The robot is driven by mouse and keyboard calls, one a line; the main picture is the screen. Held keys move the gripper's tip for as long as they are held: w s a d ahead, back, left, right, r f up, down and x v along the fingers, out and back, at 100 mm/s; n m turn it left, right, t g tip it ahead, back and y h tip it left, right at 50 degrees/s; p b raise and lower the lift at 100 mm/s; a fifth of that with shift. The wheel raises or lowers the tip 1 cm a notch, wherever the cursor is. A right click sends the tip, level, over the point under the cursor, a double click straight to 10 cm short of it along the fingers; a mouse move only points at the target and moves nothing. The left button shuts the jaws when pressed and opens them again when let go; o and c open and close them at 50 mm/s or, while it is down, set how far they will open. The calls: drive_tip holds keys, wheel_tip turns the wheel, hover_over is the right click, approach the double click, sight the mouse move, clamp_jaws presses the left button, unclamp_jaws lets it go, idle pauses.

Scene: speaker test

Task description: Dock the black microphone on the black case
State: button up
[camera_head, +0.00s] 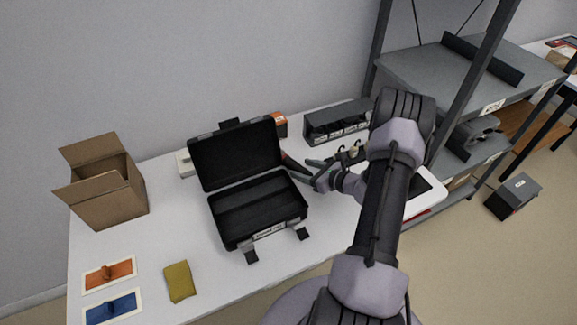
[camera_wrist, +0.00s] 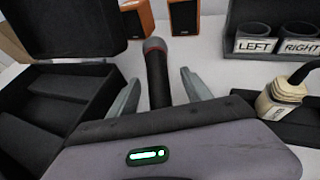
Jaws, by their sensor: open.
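The black case (camera_head: 259,233) stands open on the table in the head view, its lid raised at the back and its compartments looking empty. It also shows at the left of the wrist view (camera_wrist: 42,128). The black microphone (camera_wrist: 157,78) has a grey head with a reddish band and lies between my gripper's (camera_wrist: 160,76) two fingers in the wrist view, with gaps on both sides. Its near end is hidden behind my wrist. In the head view my gripper (camera_head: 302,168) is open just right of the case, and the microphone is hard to make out.
Two wooden speakers (camera_wrist: 183,17) stand beyond the microphone. A dark rack (camera_wrist: 270,44) with cups labelled LEFT and RIGHT stands at the back right. A cardboard box (camera_head: 105,190), a yellow cloth (camera_head: 179,282) and orange and blue pieces lie left of the case. Shelving (camera_head: 440,75) stands right.

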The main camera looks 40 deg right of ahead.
sight(296, 167)
drive_tip(key=b+x, duration=0.1)
drive_tip(key=x, duration=0.2)
drive_tip(key=shift+w+a+f, duration=0.15)
drive_tip(key=shift+w+f, duration=0.05)
drive_tip(key=shift+w, duration=0.15)
drive_tip(key=shift+r, duration=0.1)
clamp_jaws()
